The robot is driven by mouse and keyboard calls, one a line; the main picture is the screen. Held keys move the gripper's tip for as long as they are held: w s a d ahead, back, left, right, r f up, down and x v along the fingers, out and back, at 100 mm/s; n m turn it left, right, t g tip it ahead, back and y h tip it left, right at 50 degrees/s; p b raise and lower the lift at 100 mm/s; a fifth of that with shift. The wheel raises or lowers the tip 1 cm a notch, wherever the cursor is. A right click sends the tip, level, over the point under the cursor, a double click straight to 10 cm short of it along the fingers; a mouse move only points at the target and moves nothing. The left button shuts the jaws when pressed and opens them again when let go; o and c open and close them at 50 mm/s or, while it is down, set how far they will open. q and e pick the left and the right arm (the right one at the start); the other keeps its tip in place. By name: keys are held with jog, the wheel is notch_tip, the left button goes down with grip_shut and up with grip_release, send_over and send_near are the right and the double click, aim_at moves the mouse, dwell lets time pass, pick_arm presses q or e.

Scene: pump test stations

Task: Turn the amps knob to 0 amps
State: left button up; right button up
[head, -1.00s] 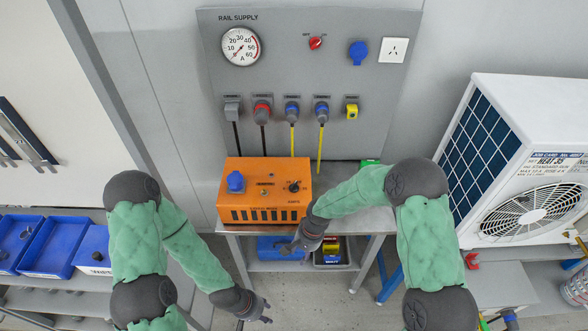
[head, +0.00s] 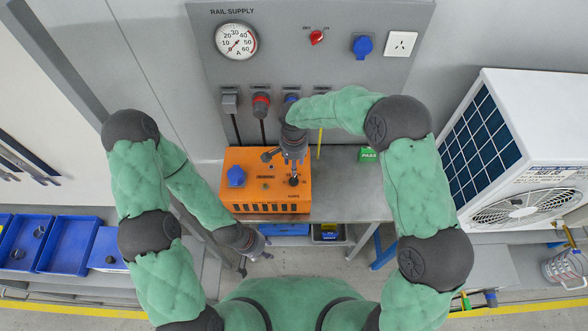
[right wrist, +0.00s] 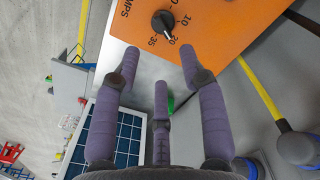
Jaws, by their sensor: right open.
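The amps knob (right wrist: 165,22) is a black dial on the orange box (right wrist: 215,25), with 10, 20 and 35 printed around it. Its white pointer appears to face the 20. In the head view the knob (head: 294,182) sits at the box's lower right, partly covered by my right gripper (head: 282,163). In the right wrist view the right gripper's fingers (right wrist: 160,62) are spread and empty, with the knob beyond the tips and apart from them. My left gripper (head: 252,263) hangs low, left of the bench, open and empty.
The box stands on a grey bench (head: 350,195) below the rail supply panel (head: 330,60). A blue socket (head: 236,176) is on the box's left. Hanging plugs and cables are close behind it. A green PASS block (head: 368,155) is at the right.

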aim_at(294, 180)
notch_tip(294, 180, down, 9)
jog(key=shift+s+f+p, duration=0.1)
jog(key=shift+s+p, duration=0.05)
jog(key=shift+p, duration=0.25)
jog(key=shift+f, duration=0.5)
grip_shut()
